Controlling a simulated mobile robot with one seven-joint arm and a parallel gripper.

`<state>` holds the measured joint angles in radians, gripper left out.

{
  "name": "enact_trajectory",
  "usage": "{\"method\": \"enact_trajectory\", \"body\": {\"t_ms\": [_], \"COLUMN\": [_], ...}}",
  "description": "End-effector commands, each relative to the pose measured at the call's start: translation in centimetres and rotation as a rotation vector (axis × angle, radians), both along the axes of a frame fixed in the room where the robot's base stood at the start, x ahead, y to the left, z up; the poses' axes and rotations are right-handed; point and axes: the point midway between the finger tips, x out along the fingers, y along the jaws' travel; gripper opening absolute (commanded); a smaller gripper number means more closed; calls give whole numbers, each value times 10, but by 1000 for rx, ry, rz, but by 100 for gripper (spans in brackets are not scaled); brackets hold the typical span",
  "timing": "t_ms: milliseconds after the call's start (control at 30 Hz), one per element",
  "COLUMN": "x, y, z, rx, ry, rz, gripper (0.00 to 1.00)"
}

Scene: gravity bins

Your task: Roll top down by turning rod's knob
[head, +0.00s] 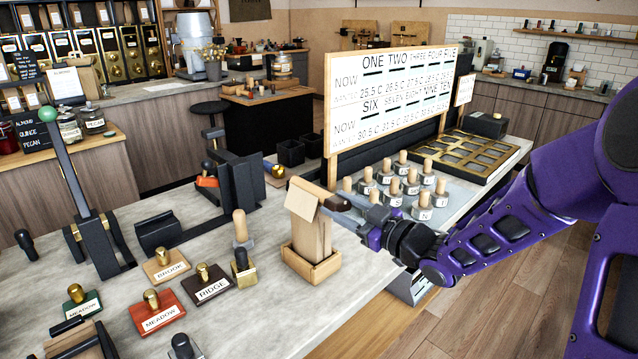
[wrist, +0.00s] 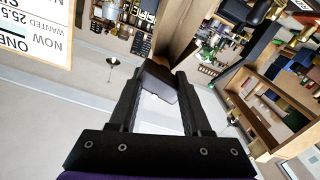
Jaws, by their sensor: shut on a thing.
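A tan paper bag (head: 308,232) stands upright in a small wooden tray (head: 312,272) near the counter's right edge. Its upper part is bent over into a slanted flap (head: 316,192). My gripper (head: 342,203) is at the right side of the bag's top. In the wrist view its two dark fingers (wrist: 158,92) close on a dark block-like knob (wrist: 159,77), beside the brown bag (wrist: 186,38). The rod itself cannot be made out clearly.
Several labelled stamps, such as one reading Ridge (head: 213,286), lie left of the bag. Several wood-topped weights (head: 395,205) stand behind my gripper. A large white board (head: 390,95) rises behind. A lever press (head: 95,240) stands far left.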

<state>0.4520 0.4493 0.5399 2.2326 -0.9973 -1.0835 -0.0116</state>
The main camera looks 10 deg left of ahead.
Motion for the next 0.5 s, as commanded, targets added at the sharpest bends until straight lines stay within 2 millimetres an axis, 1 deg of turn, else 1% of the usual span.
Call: {"method": "enact_trajectory", "body": {"t_ms": [33, 300, 500], "x": [0, 0, 0], "y": [0, 0, 0], "z": [6, 5, 1], "rx": [28, 184, 240], "ry": [38, 236, 306], "rz": [0, -1, 0], "gripper": [0, 0, 0]}}
